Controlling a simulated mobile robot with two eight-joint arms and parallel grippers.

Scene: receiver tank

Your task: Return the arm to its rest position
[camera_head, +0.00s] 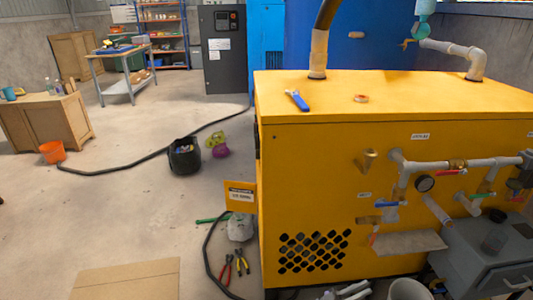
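I see no clear part of either of my arms or grippers in the head view. A big yellow machine housing (350,150) fills the right half.
A grey box (478,250) stands at the lower right before the machine. A black bucket (184,156), pliers (241,252), a cardboard sheet (125,281) and a black hose (125,165) lie on the floor at left.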

